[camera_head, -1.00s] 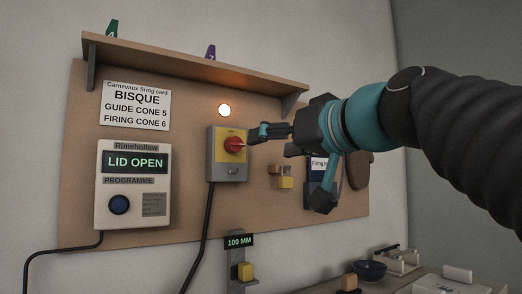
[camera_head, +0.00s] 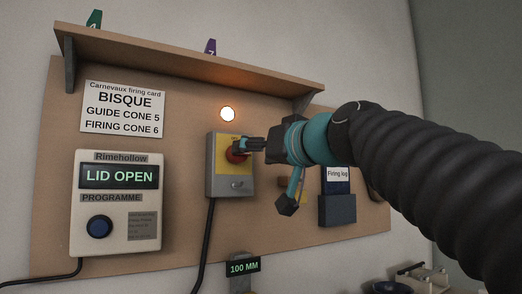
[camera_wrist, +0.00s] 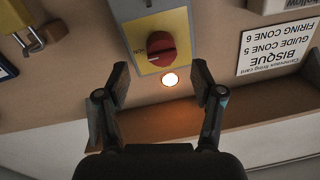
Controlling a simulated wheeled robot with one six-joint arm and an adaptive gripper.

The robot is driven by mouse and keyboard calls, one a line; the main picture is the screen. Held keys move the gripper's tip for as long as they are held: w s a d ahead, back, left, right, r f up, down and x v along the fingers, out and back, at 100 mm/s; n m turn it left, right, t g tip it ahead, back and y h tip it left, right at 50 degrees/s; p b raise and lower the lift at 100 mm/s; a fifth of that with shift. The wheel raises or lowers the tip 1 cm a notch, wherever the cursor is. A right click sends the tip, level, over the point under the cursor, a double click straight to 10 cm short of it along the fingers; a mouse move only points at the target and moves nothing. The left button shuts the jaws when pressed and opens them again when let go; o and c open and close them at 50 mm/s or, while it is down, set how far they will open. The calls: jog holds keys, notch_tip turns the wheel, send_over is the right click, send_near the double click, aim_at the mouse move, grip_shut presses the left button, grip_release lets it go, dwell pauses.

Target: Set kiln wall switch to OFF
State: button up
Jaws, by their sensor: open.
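The kiln wall switch (camera_head: 220,181) is a grey box with a yellow plate and a red rotary knob (camera_head: 236,153), fixed to the wooden wall board. In the wrist view the red knob (camera_wrist: 161,49) shows upside down between and beyond the fingertips. Contact cannot be told.
A round lamp (camera_head: 228,114) glows above the switch. The kiln controller (camera_head: 117,203) reads LID OPEN at left, below the firing card (camera_head: 124,109). A shelf (camera_head: 190,60) overhangs the board. A padlock (camera_wrist: 33,40) hangs beside the switch. A 100 MM display (camera_head: 243,267) is below.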

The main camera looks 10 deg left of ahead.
aim_at(242, 155)
jog(key=p+x, duration=0.1)
jog(key=x, duration=0.4)
jog(key=shift+w+a, duration=0.2)
jog(key=shift+a, duration=0.1)
jog(key=c, duration=1.1)
